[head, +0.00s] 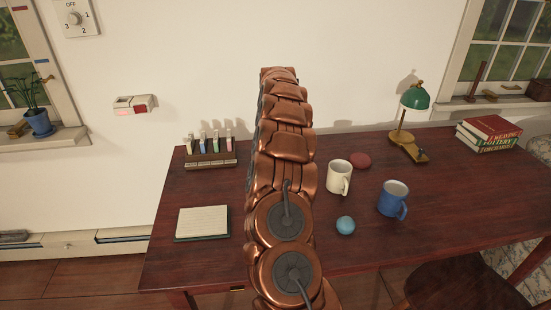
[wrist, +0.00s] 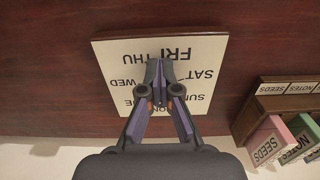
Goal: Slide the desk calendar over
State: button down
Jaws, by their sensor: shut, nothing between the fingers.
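The desk calendar (wrist: 205,62) shows in the wrist view as a flat, pale square with dark weekday names, upside down in this view. It lies on the dark red-brown desk (wrist: 45,75). My gripper (wrist: 159,68) is shut and empty, with its fingertips over the middle of the calendar. I cannot tell whether they touch it. The gripper covers part of the lettering. In the head view my copper arm hides the calendar and the gripper.
A wooden rack (head: 210,160) of labelled packets stands close beside the calendar; it also shows in the wrist view (wrist: 262,108). A notepad (head: 202,222) lies at the left. A cream mug (head: 339,177), blue mug (head: 391,198), blue ball (head: 345,225) and lamp (head: 414,99) are right of my arm.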

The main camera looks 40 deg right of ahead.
jog(key=shift+s+a+b, duration=0.45)
jog(key=shift+s+a, duration=0.15)
jog(key=shift+s, duration=0.15)
jog(key=shift+s+a+b, duration=0.45)
jog(key=shift+s+a, duration=0.1)
jog(key=shift+s, duration=0.2)
notch_tip(320, 180, up, 10)
